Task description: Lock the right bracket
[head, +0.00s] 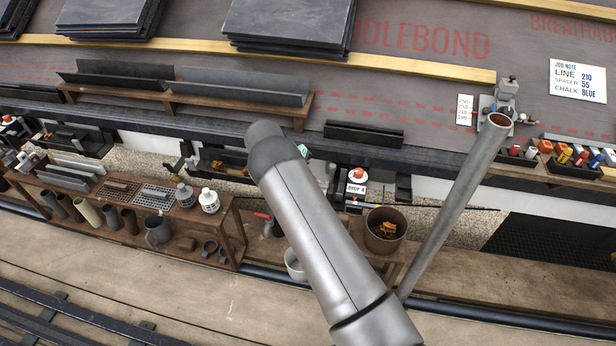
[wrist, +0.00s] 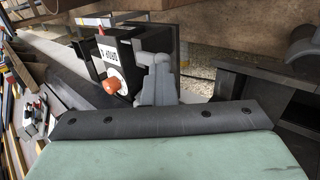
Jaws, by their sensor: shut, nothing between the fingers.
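The right bracket (head: 357,185) is a dark unit under the roof's lower edge, with a white label and a red knob on top. In the wrist view the bracket (wrist: 118,68) shows as a black box with a white label ending in "R" and an orange-red knob (wrist: 112,86). My gripper (wrist: 155,64) is grey, shut and empty, just right of the label and knob in that picture. I cannot tell whether it touches the box. In the head view my arm hides nearly all of the gripper.
A brown bucket (head: 385,230) stands right of my arm, near a slanting grey pipe (head: 455,210). A wooden shelf (head: 225,240) with bottles and cups is at left. Dark slates (head: 290,22) lie on the roof above. A short dark gutter piece (head: 363,134) lies above the bracket.

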